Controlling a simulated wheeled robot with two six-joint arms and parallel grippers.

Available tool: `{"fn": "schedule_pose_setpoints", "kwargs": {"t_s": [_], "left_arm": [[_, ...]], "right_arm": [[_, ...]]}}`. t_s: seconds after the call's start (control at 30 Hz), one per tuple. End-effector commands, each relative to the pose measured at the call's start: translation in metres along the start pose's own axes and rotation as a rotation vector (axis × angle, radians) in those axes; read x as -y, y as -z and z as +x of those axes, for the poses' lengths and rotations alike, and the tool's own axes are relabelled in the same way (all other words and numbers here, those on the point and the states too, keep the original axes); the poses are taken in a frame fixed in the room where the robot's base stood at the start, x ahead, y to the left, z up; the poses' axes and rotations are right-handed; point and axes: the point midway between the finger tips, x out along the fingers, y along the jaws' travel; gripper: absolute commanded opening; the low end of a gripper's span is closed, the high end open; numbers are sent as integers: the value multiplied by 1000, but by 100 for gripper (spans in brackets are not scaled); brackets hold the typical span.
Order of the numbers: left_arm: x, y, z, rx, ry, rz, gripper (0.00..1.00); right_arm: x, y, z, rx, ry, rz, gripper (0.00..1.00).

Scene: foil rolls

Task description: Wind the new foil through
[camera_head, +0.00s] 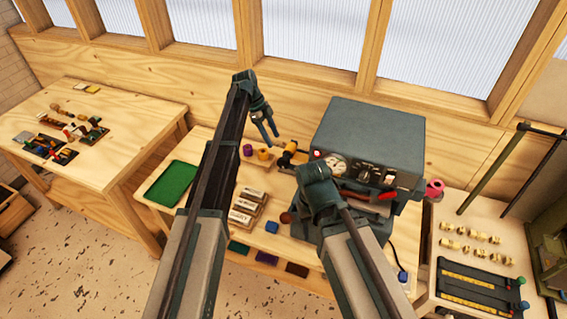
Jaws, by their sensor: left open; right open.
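The grey-green machine (372,140) stands on the middle bench, with a round dial, knobs and a red part on its front. A yellow roll (290,147) sits on a dark holder at its left side. I cannot tell which roll is the new foil.
A green tray (172,184) and a stack of labelled blocks (246,206) lie on the bench. A pink roll (434,188), pale spools (470,236) and a dark rack (480,290) are on the right bench. The left table (100,150) holds small tools.

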Motion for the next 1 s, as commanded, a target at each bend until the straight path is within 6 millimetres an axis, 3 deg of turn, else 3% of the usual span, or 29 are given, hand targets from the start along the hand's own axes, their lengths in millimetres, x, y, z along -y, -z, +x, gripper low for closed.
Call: {"fn": "schedule_pose_setpoints", "kwargs": {"t_s": [0.7,1.0], "left_arm": [[0,-2,110,0,0,0,60],[0,0,128,0,0,-1,60]], "right_arm": [[9,7,102,-4,-3,-29,50],[10,8,118,-5,-3,-27,50]]}}
